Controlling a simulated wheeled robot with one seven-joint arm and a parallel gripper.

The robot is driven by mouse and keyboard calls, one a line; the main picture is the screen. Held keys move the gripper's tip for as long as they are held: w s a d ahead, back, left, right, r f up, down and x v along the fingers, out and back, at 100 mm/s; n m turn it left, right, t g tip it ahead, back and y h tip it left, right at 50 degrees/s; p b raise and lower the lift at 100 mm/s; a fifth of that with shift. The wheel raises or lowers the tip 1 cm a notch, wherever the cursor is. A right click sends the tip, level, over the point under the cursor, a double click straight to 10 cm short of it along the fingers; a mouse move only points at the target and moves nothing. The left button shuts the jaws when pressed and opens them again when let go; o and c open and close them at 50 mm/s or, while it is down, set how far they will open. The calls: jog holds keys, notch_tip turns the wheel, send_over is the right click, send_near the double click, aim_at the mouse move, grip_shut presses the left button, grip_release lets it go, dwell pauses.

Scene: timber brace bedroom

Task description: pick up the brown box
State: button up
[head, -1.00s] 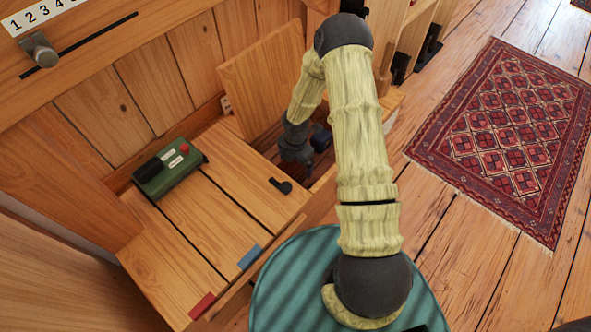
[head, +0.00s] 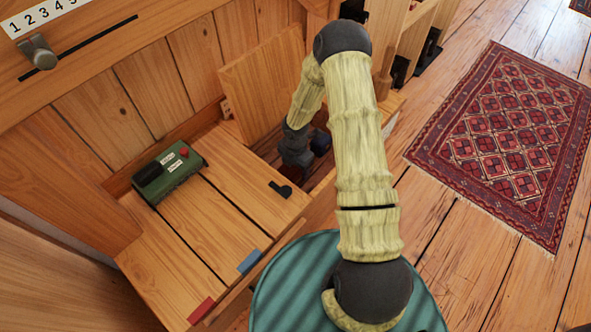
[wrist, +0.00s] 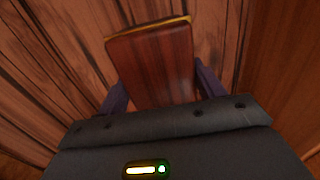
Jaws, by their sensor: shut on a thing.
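The brown box (wrist: 150,62) is a dark reddish-brown block with a yellowish far edge in the wrist view. My gripper (wrist: 160,86) has one dark finger on each side of it and is shut on it. In the head view my gripper (head: 296,158) is low in the open compartment beside the raised lid. My arm and the compartment's edge hide most of the box there, and I cannot tell whether it touches the compartment floor.
A wooden lid (head: 262,85) stands raised behind my gripper. Closed bench lids (head: 205,220) lie to the left, with a green device (head: 168,172) and a black latch (head: 281,188) on them. Plank walls surround the box closely. A red patterned rug (head: 515,130) lies on the floor at right.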

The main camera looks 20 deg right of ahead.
notch_tip(320, 180, up, 10)
jog(key=p, duration=0.6)
jog(key=shift+r, duration=0.1)
dwell(0.4)
